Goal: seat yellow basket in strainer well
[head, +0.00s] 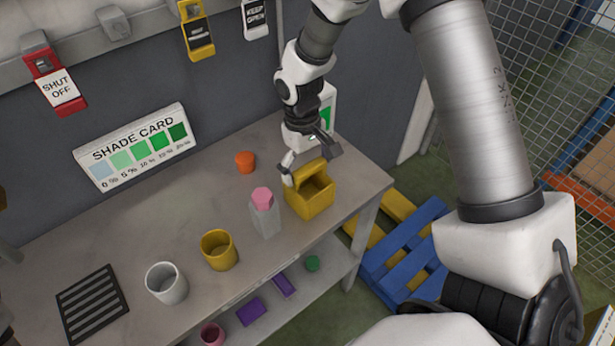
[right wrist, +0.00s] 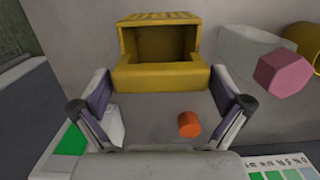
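The yellow basket (head: 309,203), an open box with a raised back edge, stands upright at the right end of the grey bench. It also shows in the right wrist view (right wrist: 160,78), with its opening facing the camera. My right gripper (head: 312,166) is above and at the basket, pointing down. In the right wrist view its fingers (right wrist: 162,92) are spread wide, with the basket's near edge lying across the space between the tips. I cannot tell whether they touch it. I cannot clearly identify the strainer well.
A grey bottle with a pink cap (head: 264,215) stands just left of the basket. An orange cylinder (head: 245,162), a yellow cup (head: 219,250), a white cup (head: 166,284) and a dark slotted grate (head: 92,303) are on the bench (head: 170,225). A shade card (head: 136,147) stands behind.

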